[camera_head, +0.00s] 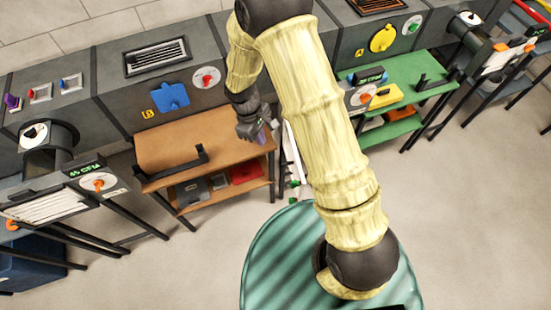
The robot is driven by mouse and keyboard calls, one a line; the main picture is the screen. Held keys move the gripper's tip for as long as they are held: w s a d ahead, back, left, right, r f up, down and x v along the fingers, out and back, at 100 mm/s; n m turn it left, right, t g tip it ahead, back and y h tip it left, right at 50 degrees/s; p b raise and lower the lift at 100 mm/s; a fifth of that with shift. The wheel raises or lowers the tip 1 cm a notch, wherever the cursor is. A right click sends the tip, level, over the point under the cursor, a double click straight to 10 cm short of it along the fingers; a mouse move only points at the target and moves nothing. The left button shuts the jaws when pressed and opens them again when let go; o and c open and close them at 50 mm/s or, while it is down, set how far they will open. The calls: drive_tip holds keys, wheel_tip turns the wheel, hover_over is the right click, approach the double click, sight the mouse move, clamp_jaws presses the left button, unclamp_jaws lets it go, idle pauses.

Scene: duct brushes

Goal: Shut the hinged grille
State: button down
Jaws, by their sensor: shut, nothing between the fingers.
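My gripper (258,135) is shut and empty. It points down near the right end of the brown bench, just left of a thin white upright panel (292,150). I see this panel almost edge-on and my arm hides part of it, so I cannot tell whether it is the hinged grille or whether the gripper touches it.
The brown bench (225,150) carries a black handle-shaped bar (188,160). A green bench (425,82) stands to the right. The long grey duct (110,95) runs behind both. The floor in front of the brown bench is clear.

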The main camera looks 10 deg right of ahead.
drive_tip(key=shift+s+a+f+n, duration=0.1)
drive_tip(key=shift+a+f+n, duration=0.4)
drive_tip(key=shift+a+f, duration=0.3)
drive_tip(key=shift+d+f, duration=0.15)
drive_tip(key=shift+f, duration=0.05)
drive_tip(key=s+d+f+p, duration=0.3)
drive_tip(key=d+f+p, duration=0.2)
drive_tip(key=f, duration=0.4)
drive_tip(key=shift+d+f+p, duration=0.25)
drive_tip(key=shift+d+p, duration=0.05)
drive_tip(key=shift+p, duration=0.3)
drive_tip(key=shift+d, duration=0.15)
